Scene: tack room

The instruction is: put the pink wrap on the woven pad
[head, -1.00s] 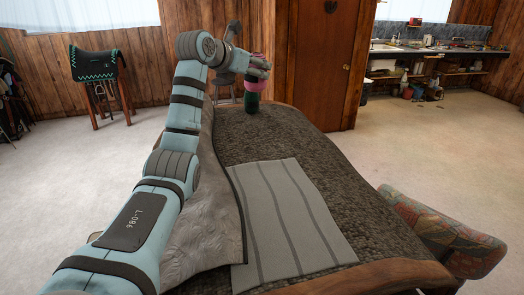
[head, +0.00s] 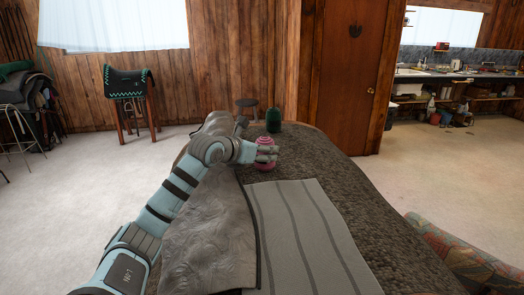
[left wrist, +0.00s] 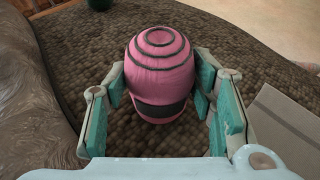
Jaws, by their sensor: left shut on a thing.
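The pink wrap (head: 264,165) is a ribbed pink roll with dark bands. My left gripper (head: 268,154) is shut on it, just beyond the far left corner of the woven pad. In the left wrist view the pink wrap (left wrist: 160,70) stands between the two teal-padded fingers (left wrist: 163,105). I cannot tell whether its base touches the dark cloth. The woven pad (head: 310,235) is grey with darker stripes and lies flat, with nothing on it. Its corner shows at the right of the left wrist view (left wrist: 285,125). My right gripper is out of view.
A dark green roll (head: 273,121) stands farther back on the dark textured cloth (head: 365,205). A grey leather piece (head: 210,230) lies left of the pad. A patterned roll (head: 465,250) lies at the right edge. The cloth right of the pad is clear.

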